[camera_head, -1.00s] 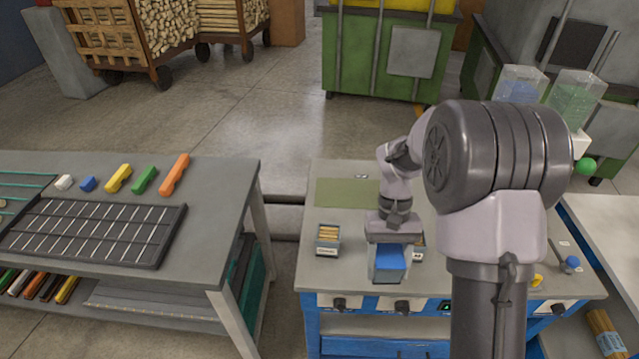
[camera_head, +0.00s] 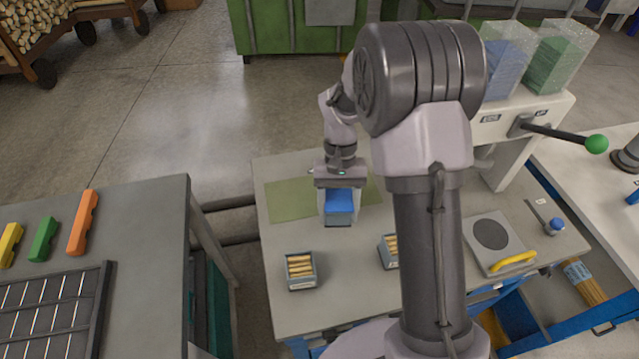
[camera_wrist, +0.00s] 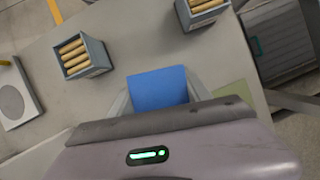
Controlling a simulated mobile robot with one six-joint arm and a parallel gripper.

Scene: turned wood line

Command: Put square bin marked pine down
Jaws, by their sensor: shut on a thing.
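My gripper (camera_head: 340,200) is shut on a small square bin with a blue upper face (camera_head: 340,208), its sides grey; I cannot read any mark on it. The blue face also shows between the fingers in the wrist view (camera_wrist: 158,88). In the head view the held bin appears over the green mat (camera_head: 285,203) on the bench; whether it touches the surface I cannot tell. Two other small grey bins with wooden pegs stand on the bench, one at front left (camera_head: 301,283) and one nearer the middle (camera_head: 388,255), partly hidden by my arm.
The grey bench (camera_head: 275,245) is clear between the mat and the peg bins. To the right are a plate with a round dark disc (camera_head: 492,234), a yellow handle (camera_head: 514,262) and a press lever with a green knob (camera_head: 597,144). Another table (camera_head: 150,250) stands left across a gap.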

